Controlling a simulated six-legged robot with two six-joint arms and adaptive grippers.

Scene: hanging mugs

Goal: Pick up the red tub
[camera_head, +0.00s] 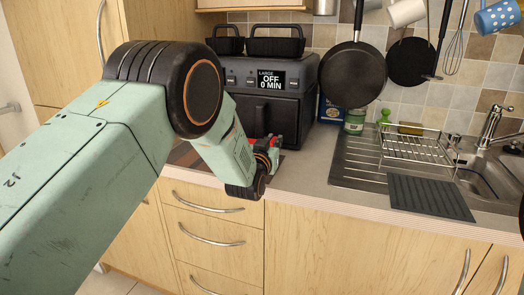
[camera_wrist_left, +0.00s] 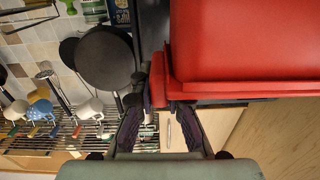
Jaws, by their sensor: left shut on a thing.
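The red tub (camera_wrist_left: 235,45) fills the upper right of the left wrist view, with its rim and a small red tab near the fingers. My left gripper (camera_wrist_left: 158,95) is shut on the tub at this edge. In the head view the left gripper (camera_head: 268,157) is low over the counter's front edge, in front of the air fryer. Only a small red part of the tub (camera_head: 275,141) shows there; my arm and gripper hide the rest.
A black air fryer (camera_head: 290,100) stands at the back of the counter. Pans, including a black one (camera_head: 353,75), and mugs (camera_head: 407,12) hang at the upper right. A dish rack (camera_head: 412,150), a dark mat (camera_head: 428,197) and the sink are on the right. Clear counter (camera_head: 305,170) lies between.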

